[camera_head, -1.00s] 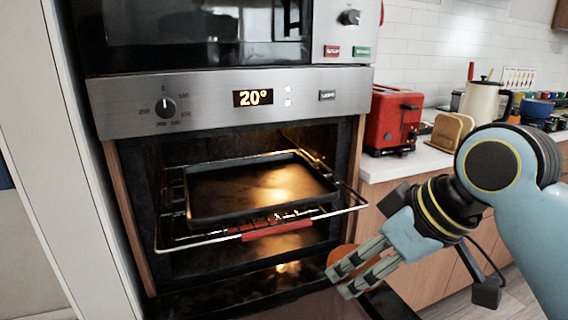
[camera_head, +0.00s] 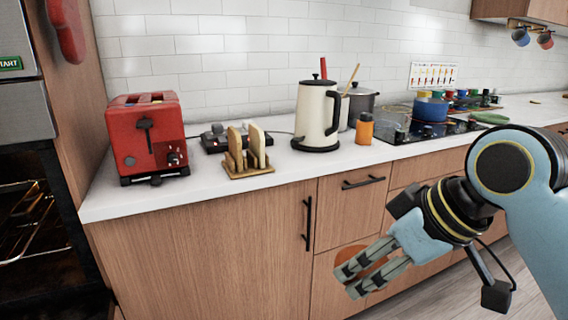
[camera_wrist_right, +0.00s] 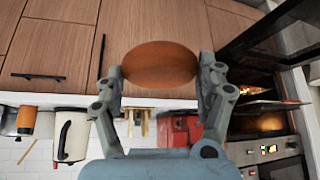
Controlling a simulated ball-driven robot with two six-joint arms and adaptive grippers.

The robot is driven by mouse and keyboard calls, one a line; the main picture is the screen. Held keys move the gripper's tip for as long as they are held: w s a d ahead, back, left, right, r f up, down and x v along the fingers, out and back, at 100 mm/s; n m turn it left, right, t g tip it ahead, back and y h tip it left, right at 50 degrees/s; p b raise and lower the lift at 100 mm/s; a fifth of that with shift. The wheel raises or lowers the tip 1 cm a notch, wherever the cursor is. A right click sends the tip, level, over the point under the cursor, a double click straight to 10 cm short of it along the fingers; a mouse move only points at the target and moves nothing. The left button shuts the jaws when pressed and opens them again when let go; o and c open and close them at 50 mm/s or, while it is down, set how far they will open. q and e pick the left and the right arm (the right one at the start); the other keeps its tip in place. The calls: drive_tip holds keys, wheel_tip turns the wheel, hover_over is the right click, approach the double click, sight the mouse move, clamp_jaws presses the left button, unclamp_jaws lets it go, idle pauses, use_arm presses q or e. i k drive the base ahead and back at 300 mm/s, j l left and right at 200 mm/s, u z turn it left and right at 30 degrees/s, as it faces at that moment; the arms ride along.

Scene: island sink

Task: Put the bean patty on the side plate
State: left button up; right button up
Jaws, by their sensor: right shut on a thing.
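My right gripper (camera_head: 362,277) is shut on the bean patty (camera_head: 350,262), a flat orange-brown disc. It holds the patty in the air in front of the wooden drawers, below counter height. In the right wrist view the patty (camera_wrist_right: 160,58) is gripped by its two sides between the fingers of my right gripper (camera_wrist_right: 161,75). My left gripper is not in view. I cannot make out a side plate in these views.
On the counter (camera_head: 230,195) stand a red toaster (camera_head: 135,140), a toast rack (camera_head: 248,155), a cream kettle (camera_head: 311,112), an orange jar (camera_head: 365,128) and a blue pot (camera_head: 430,109) on the hob. The open oven (camera_head: 30,220) is at the left. Bare counter lies in front of the kettle.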

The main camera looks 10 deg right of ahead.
sight(490, 118)
drive_tip(key=i+l, duration=0.15)
drive_tip(key=l, duration=0.25)
drive_tip(key=i+l, duration=0.15)
drive_tip(key=l, duration=0.3)
drive_tip(key=i+l+z, duration=0.1)
drive_tip(key=l, duration=0.3)
drive_tip(key=i+l, duration=0.25)
drive_tip(key=l, duration=0.15)
drive_tip(key=i+l, duration=0.15)
drive_tip(key=l, duration=0.3)
drive_tip(key=i+l, duration=0.2)
drive_tip(key=l, duration=0.2)
drive_tip(key=i+l+z, duration=0.1)
drive_tip(key=l, duration=0.3)
drive_tip(key=i, duration=0.05)
